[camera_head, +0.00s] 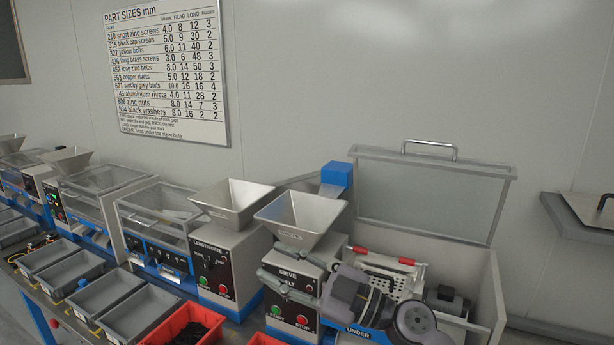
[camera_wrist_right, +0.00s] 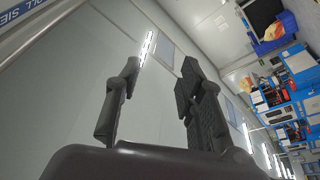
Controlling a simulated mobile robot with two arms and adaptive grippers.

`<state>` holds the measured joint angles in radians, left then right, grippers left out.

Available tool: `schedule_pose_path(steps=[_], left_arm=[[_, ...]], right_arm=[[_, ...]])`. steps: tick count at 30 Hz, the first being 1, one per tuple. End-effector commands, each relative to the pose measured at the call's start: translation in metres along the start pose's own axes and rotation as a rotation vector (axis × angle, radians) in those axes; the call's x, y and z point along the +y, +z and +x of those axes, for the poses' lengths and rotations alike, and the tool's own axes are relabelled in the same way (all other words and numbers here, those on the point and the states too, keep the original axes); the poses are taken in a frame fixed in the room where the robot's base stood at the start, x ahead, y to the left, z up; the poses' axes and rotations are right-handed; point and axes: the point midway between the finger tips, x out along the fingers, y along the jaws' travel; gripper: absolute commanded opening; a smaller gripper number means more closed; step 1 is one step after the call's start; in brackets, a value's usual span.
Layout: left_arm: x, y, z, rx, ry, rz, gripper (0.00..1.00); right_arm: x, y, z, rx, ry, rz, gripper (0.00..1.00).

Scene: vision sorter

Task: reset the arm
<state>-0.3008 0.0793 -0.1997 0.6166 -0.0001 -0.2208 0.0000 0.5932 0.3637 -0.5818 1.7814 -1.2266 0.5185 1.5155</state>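My right arm (camera_head: 372,305) reaches in from the lower right, in front of the sieve machine (camera_head: 292,268). Its gripper (camera_head: 268,264) points left across the sieve machine's front panel, near the label and above the start and stop buttons. In the right wrist view the same gripper (camera_wrist_right: 160,68) has its two dark fingers well apart with nothing between them. Whether it touches the panel cannot be told. My left arm and gripper do not show.
The sieve machine's clear lid (camera_head: 432,198) stands raised; a red-handled screen (camera_head: 385,262) shows inside. The length-gate machine (camera_head: 215,262) stands to the left. Grey bins (camera_head: 140,312) and a red bin (camera_head: 192,322) with dark parts line the front. A part-size chart (camera_head: 168,75) hangs behind.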

Motion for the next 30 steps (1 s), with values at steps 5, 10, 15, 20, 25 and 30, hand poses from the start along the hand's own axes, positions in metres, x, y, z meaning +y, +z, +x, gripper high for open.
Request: schedule_pose_path(steps=[5,10,15,20,25,30], left_arm=[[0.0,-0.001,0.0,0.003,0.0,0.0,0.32],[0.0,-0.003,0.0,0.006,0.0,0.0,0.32],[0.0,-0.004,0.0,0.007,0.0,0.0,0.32],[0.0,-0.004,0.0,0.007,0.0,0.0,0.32],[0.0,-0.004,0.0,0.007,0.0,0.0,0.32],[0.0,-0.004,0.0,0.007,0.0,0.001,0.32]], right_arm=[[0.044,0.007,-0.062,0.007,0.532,0.101,0.35],[0.045,0.069,-0.164,-0.29,0.944,0.251,0.35],[-0.017,0.129,-0.26,-0.716,1.109,0.431,0.35],[-0.106,0.156,-0.329,-1.105,1.068,0.607,0.35],[-0.18,0.154,-0.369,-1.367,0.939,0.739,0.35],[-0.237,0.14,-0.392,-1.539,0.794,0.842,0.35]])
